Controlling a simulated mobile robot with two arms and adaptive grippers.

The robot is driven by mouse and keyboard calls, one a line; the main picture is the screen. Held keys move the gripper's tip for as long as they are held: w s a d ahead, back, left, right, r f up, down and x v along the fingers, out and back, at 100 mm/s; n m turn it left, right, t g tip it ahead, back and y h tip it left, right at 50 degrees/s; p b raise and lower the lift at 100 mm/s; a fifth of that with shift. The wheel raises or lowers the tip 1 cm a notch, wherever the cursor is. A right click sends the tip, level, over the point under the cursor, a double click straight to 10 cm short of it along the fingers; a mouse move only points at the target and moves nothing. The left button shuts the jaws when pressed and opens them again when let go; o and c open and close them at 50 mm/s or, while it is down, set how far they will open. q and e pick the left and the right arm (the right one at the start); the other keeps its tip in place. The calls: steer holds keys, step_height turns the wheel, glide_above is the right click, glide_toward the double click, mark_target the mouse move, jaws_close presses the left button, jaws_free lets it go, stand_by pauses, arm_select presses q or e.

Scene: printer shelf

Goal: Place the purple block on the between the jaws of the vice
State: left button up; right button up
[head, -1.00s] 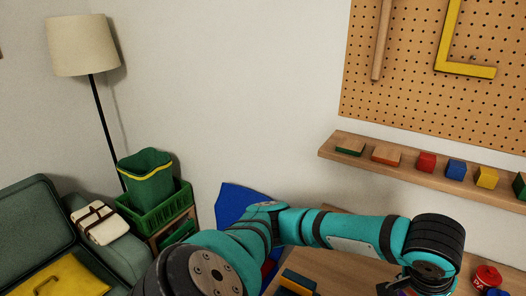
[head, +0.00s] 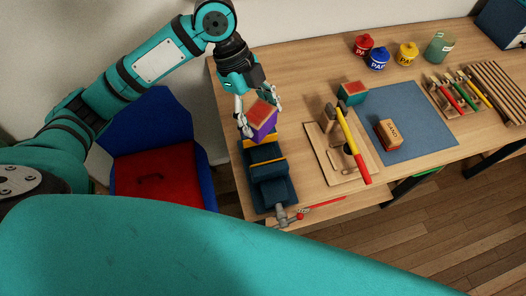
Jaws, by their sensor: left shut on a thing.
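My left gripper (head: 261,117) comes down from the upper left in the head view. It is shut on the purple block (head: 264,131), which has an orange-red top face, with one finger on each side. The dark blue vice (head: 275,192) with yellow-orange strips stands at the left end of the workbench, its metal handle (head: 283,215) towards the front edge. The block shows over the far end of the vice, near a yellow strip. I cannot tell the exact height of the block or whether it touches the vice. My right gripper is out of view.
Right of the vice, a wooden board (head: 325,160) holds a hammer and a red-and-yellow tool (head: 353,145). A teal block with a red top (head: 352,93), a blue mat (head: 420,125) and paint pots (head: 378,58) lie beyond. A blue-and-red chair (head: 150,165) stands left of the bench.

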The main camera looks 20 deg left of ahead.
mark_target(264, 136)
arm_select(q)
steer(key=m, duration=0.1)
steer(key=d+m+g, duration=0.1)
steer(key=m, duration=0.1)
steer(key=m+y, duration=0.1)
steer(key=m, duration=0.1)
steer(key=shift+s+d+r+g, duration=0.25)
steer(key=shift+s+d+g, duration=0.1)
steer(key=shift+s+g, duration=0.05)
steer(key=shift+s+m+y, duration=0.25)
steer(key=shift+m+y, duration=0.05)
steer(key=shift+m, duration=0.6)
steer(key=shift+s+d+m+g, duration=0.1)
steer(key=shift+s+m+g, duration=0.05)
steer(key=shift+m+g, duration=0.2)
step_height(264, 136, down, 6)
steer(key=shift+f+p, duration=0.1)
steer(key=shift+p, duration=0.5)
step_height(264, 136, down, 3)
steer(key=shift+r, duration=0.1)
steer(key=shift+f+p, duration=0.3)
steer(key=shift+f, duration=0.1)
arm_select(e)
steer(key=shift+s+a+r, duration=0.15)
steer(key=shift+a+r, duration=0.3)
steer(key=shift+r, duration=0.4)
arm_select(q)
steer(key=shift+f, duration=0.1)
